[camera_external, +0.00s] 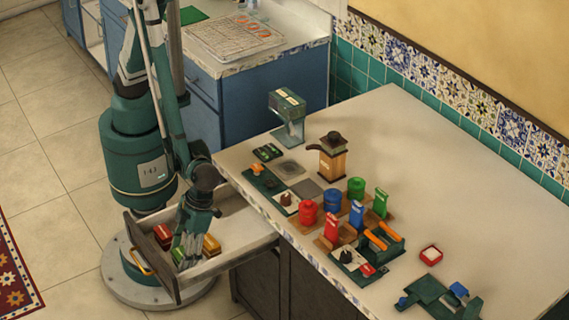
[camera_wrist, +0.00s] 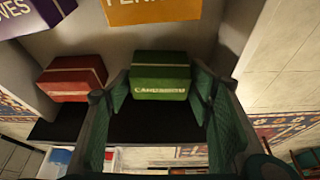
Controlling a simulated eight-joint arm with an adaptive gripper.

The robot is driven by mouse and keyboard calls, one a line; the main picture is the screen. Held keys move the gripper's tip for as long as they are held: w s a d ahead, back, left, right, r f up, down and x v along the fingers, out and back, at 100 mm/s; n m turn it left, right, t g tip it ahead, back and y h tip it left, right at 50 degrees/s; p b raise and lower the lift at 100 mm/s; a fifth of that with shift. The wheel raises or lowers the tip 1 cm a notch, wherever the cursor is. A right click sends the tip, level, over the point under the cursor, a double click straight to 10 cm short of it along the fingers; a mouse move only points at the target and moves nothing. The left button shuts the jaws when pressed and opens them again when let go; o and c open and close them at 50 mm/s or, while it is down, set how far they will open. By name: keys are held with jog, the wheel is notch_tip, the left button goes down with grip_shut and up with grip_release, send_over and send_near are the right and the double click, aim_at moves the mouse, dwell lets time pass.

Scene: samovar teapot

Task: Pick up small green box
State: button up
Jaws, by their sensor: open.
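The small green box (camera_wrist: 160,76) has a pale band and lettering on its front; in the wrist view it sits between the tips of my open gripper (camera_wrist: 160,92). I cannot tell whether the fingers touch it. In the external view the green box (camera_external: 179,255) lies in the open drawer (camera_external: 230,255), partly hidden by my gripper (camera_external: 188,250), which reaches down into the drawer.
A red box (camera_wrist: 72,78) lies left of the green one, with a purple box (camera_wrist: 35,14) and a yellow box (camera_wrist: 150,10) beyond. Drawer walls stand close around. The counter (camera_external: 400,140) above holds canisters and tools.

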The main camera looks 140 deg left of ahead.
aim_at(181, 254)
dwell(0.4)
jog(key=c, duration=0.7)
jog(key=shift+o, duration=0.2)
jog(key=shift+r, duration=0.1)
jog(key=shift+r+p, duration=1.3)
jog(key=shift+r, duration=3.6)
